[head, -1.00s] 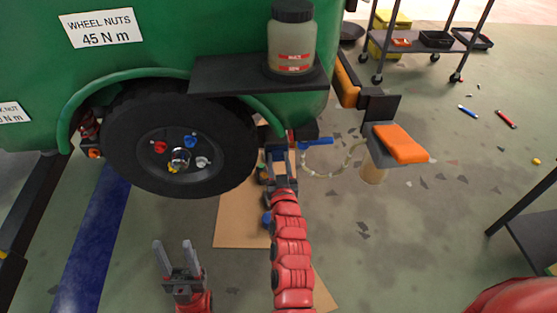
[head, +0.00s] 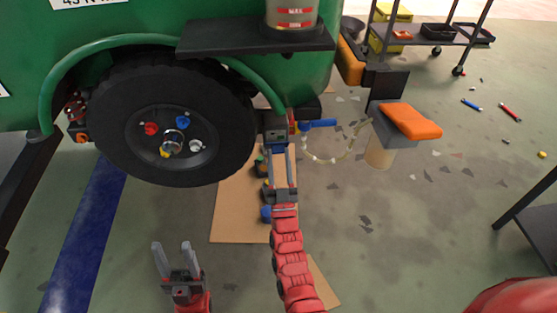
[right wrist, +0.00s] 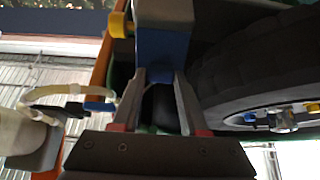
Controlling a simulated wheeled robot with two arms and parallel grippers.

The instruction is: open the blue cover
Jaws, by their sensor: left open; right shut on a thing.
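The blue cover (head: 277,137) is a small box-like part under the green body, just right of the wheel. It also shows in the right wrist view (right wrist: 161,52), below a grey block. My right gripper (head: 280,152) reaches up to it from below. In the right wrist view its fingertips (right wrist: 160,77) stand on either side of the cover's lower part, closed on it. The exact contact is dark and hard to see. My left gripper (head: 174,258) is open and empty, low in the head view, well away from the cover.
A black wheel (head: 120,95) with coloured nuts is left of the cover. A blue valve handle (head: 319,123) with a pale hose is close on the right. A grey stand with an orange pad (head: 411,121) is further right. Cardboard (head: 230,222) lies on the floor.

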